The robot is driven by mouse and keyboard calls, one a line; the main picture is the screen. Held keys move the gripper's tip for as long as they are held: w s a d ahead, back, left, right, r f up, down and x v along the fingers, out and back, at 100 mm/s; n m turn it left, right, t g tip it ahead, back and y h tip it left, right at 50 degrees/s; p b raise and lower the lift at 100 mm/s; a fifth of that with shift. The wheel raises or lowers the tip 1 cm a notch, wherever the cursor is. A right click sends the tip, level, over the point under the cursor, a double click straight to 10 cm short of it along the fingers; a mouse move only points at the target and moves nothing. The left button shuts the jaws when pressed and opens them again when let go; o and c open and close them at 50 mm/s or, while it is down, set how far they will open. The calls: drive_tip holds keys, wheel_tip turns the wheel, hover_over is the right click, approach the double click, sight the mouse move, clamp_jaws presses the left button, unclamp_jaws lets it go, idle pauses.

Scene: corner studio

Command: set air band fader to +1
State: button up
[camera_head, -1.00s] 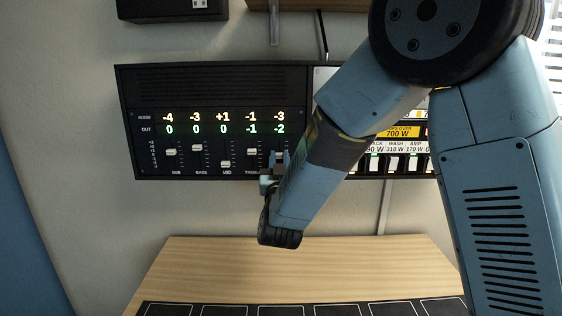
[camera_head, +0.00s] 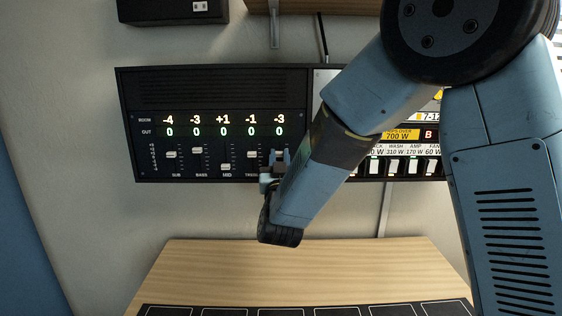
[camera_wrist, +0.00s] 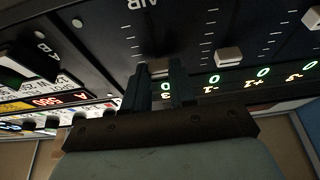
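The fader panel (camera_head: 215,90) hangs on the wall. Its lit OUT row shows 0 in every column; the air column's OUT readout (camera_head: 280,132) is at the far right, under a ROOM value of -3. My gripper (camera_head: 279,160) is at the air fader and hides most of its slot in the head view. In the wrist view, seen upside down, my gripper's two fingers (camera_wrist: 161,88) stand close on either side of the pale air fader cap (camera_wrist: 160,67), below the AIR label (camera_wrist: 135,4). They appear shut on it.
The treble fader cap (camera_wrist: 229,56) is beside my fingers, with the mid fader cap (camera_head: 226,167) and bass fader cap (camera_head: 197,151) further along. A power panel (camera_head: 398,135) with switches adjoins on the right. A wooden desk (camera_head: 300,260) lies below.

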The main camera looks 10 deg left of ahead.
drive_tip(key=o, duration=0.4)
drive_tip(key=shift+o, duration=0.2)
drive_tip(key=v, duration=1.4)
drive_tip(key=shift+w, duration=0.1)
